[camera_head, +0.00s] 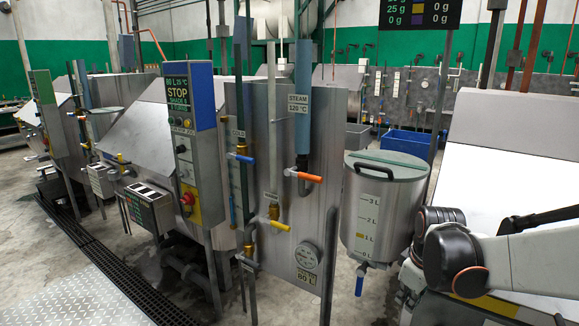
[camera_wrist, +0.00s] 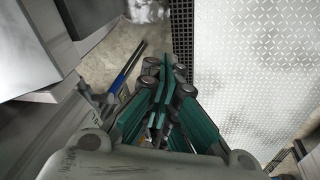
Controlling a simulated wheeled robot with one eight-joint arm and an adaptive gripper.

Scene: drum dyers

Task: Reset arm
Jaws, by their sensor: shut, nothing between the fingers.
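My gripper (camera_wrist: 168,70) shows in the wrist view with its teal fingers pressed together and nothing between them. It points down past the edge of a machine, with a dark floor grating and a metal plate beyond it. In the head view my grey arm reaches in from the right edge, in front of a sloped white machine face (camera_head: 515,185). The gripper's fingers cannot be made out in the head view. The steel tank with litre marks (camera_head: 385,205) stands just left of my arm.
A control box with a STOP display (camera_head: 195,140), a steam pipe with an orange-handled valve (camera_head: 304,177) and a gauge (camera_head: 307,256) stand at the centre. In the wrist view a blue-and-black bar (camera_wrist: 127,67) lies left of the fingers. Diamond plate (camera_wrist: 245,75) lies to the right.

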